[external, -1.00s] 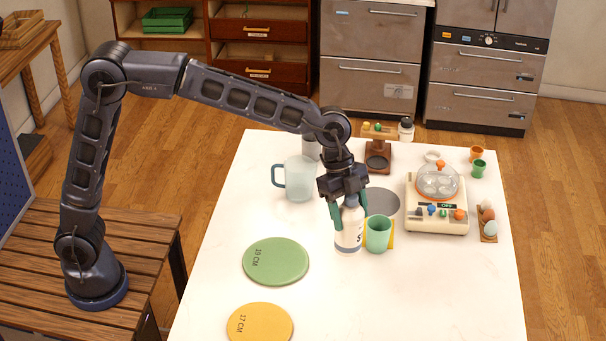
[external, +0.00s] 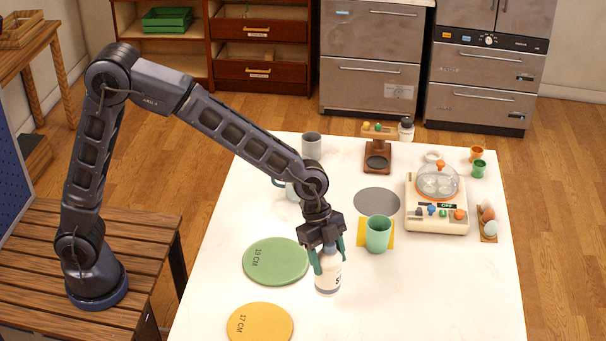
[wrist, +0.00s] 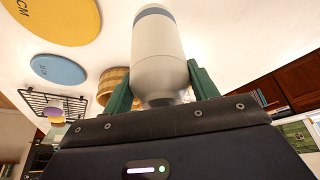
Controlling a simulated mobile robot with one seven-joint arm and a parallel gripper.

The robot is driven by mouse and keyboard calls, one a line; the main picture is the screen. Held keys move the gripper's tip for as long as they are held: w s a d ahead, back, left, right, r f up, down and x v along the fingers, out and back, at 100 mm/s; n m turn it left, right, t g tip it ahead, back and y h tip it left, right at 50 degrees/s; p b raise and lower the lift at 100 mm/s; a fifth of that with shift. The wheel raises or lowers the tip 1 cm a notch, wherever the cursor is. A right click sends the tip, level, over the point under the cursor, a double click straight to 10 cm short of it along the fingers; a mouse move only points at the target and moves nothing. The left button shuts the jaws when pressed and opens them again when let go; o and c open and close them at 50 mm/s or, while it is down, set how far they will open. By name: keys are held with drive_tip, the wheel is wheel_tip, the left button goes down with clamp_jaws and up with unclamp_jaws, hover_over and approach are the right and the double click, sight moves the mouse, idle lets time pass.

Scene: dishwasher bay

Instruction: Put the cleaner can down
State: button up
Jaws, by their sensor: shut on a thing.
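In the wrist view the can (wrist: 160,50) sits between both fingers. I cannot tell if its base touches the white table (external: 400,300); its top is hidden by my gripper.
A yellow 17 CM disc (external: 260,324) lies at front left, and a grey disc (external: 377,201) lies behind the mint cup. A hot plate (external: 437,218) and an egg holder (external: 488,231) stand at right. The table's front right is clear.

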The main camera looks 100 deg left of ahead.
sight(327, 277)
drive_tip(key=shift+f, duration=3.5)
drive_tip(key=shift+f, duration=0.1)
drive_tip(key=o, duration=1.2)
drive_tip(key=shift+c, duration=0.2)
drive_tip(key=v, duration=1.2)
drive_tip(key=s+d+r+n+y, duration=0.1)
drive_tip(key=s+d+r+n, duration=0.1)
drive_tip(key=s+r, duration=0.6)
drive_tip(key=s+n+t+y, duration=0.1)
drive_tip(key=s+n, duration=0.6)
drive_tip(key=s, duration=2.6)
drive_tip(key=shift+s+r+y, duration=0.15)
drive_tip(key=shift+s+y, duration=0.2)
drive_tip(key=shift+y, duration=0.25)
drive_tip(key=shift+d, duration=0.2)
